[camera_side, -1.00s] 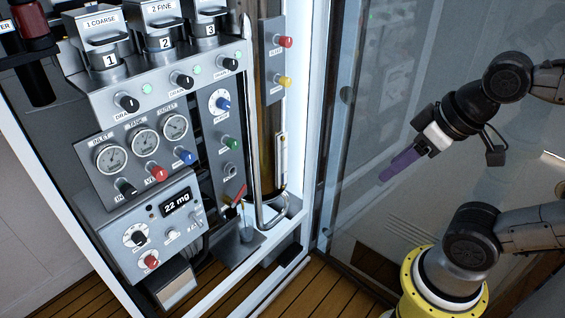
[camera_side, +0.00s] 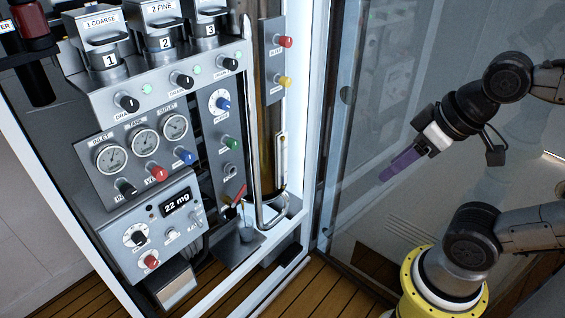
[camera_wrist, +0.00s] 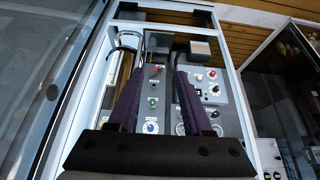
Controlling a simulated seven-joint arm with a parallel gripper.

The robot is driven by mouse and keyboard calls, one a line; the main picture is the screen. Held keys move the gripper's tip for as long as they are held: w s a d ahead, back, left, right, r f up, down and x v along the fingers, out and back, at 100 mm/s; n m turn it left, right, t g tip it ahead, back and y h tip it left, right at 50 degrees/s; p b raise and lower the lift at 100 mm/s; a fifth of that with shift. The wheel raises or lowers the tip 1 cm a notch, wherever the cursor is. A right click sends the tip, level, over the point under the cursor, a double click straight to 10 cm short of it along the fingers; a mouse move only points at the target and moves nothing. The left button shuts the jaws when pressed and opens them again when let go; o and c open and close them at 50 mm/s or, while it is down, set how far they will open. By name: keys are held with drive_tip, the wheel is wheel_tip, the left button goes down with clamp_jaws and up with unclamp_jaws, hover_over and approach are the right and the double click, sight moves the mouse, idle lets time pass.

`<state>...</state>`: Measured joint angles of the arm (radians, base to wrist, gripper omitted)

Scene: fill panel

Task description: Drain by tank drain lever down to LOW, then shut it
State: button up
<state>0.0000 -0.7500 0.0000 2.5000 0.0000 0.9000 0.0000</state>
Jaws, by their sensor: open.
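A tall tank column (camera_side: 267,120) with brownish contents stands right of the controls. A pale label strip (camera_side: 282,160) is on its lower part; its wording and the exact liquid level are too small to read. My gripper (camera_side: 390,175), with purple fingers, is well to the right of the lever, apart from the panel. In the wrist view its fingers (camera_wrist: 152,85) are spread with nothing between them.
Three filter canisters (camera_side: 164,42), several knobs, the gauges (camera_side: 144,142) and a display box (camera_side: 178,203) reading 22 mg crowd the panel. A bent metal pipe (camera_side: 251,150) runs beside the column. A glass pane (camera_side: 365,110) stands right of the white frame.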

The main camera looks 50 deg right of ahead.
sight(243, 191)
idle(0.3)
wheel_tip(243, 191, up, 5)
drive_tip(key=w+d+m+t, duration=0.2)
drive_tip(key=w+m+t, duration=0.95)
drive_tip(key=w, duration=2.15)
wheel_tip(243, 191, down, 43)
drive_tip(key=shift+n+t, duration=0.35)
drive_tip(key=shift+t, duration=0.1)
drive_tip(key=w, duration=1.3)
drive_tip(key=shift+w+d, duration=0.1)
drive_tip(key=shift+d, duration=0.05)
clamp_jaws()
